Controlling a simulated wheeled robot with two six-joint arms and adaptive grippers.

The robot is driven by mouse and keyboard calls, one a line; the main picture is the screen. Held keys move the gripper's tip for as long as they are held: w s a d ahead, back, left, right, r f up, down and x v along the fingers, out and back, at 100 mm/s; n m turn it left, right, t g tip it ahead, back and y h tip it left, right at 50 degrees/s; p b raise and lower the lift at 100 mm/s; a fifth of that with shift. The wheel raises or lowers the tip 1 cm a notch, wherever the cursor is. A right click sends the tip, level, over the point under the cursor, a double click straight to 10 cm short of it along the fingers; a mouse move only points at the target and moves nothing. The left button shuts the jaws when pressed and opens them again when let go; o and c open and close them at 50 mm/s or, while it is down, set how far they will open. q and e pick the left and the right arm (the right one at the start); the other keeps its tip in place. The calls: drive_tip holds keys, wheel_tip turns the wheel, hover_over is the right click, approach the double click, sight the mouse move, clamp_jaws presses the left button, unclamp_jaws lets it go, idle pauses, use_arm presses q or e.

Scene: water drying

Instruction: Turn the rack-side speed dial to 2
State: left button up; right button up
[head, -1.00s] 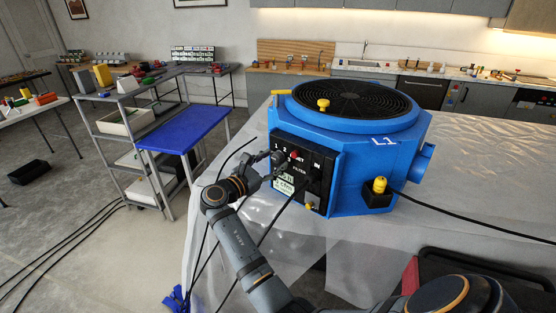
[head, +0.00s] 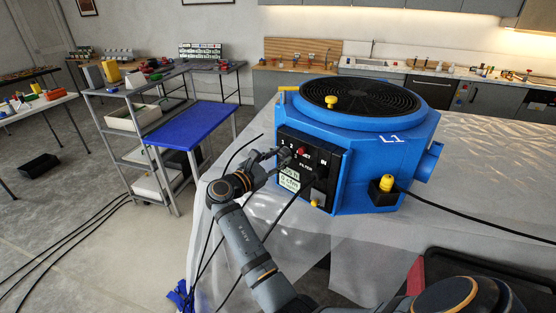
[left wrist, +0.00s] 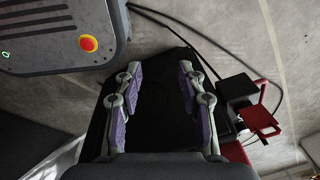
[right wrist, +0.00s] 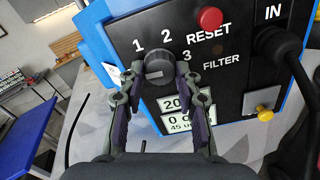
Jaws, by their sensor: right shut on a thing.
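A blue drying machine (head: 375,165) marked L1 stands on the sheet-covered table, with a round black grille on top. Its black control panel (right wrist: 235,75) carries the speed dial (right wrist: 155,70), a dark round knob below the numbers 1, 2 and 3. A pale mark shows on the knob's face; I cannot tell which number it points to. My right gripper (right wrist: 159,92) is shut on the dial, one finger on each side; it also shows at the panel in the head view (head: 282,156). My left gripper (left wrist: 160,90) is open and empty, away from the machine.
A red RESET button (right wrist: 209,18) sits close to the dial's upper right. A thick black cable (right wrist: 285,55) plugs in under IN. A grey shelf rack (head: 140,125) with a blue-topped table (head: 190,125) stands left. In the left wrist view, a red emergency button (left wrist: 88,44) shows on a grey body.

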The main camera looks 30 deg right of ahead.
drive_tip(key=m+b, duration=0.1)
drive_tip(key=m, duration=0.1)
drive_tip(key=m+b, duration=0.3)
drive_tip(key=m, duration=0.1)
drive_tip(key=shift+f+b, duration=0.25)
drive_tip(key=shift+b, duration=0.15)
drive_tip(key=m+b, duration=1.2)
drive_tip(key=shift+r+m+b, duration=0.1)
drive_tip(key=shift+m+b, duration=0.2)
drive_tip(key=shift+b, duration=0.1)
drive_tip(key=m+b, duration=0.3)
drive_tip(key=shift+r+m, duration=0.15)
drive_tip(key=shift+m, duration=0.25)
drive_tip(key=shift+r+b, duration=0.1)
drive_tip(key=shift+b, duration=0.25)
drive_tip(key=shift+m, duration=0.3)
drive_tip(key=o, duration=1.1)
drive_tip(key=shift+o, duration=0.2)
drive_tip(key=shift+r, duration=0.35)
wheel_tip(320, 180, up, 9)
drive_tip(key=shift+r, duration=0.15)
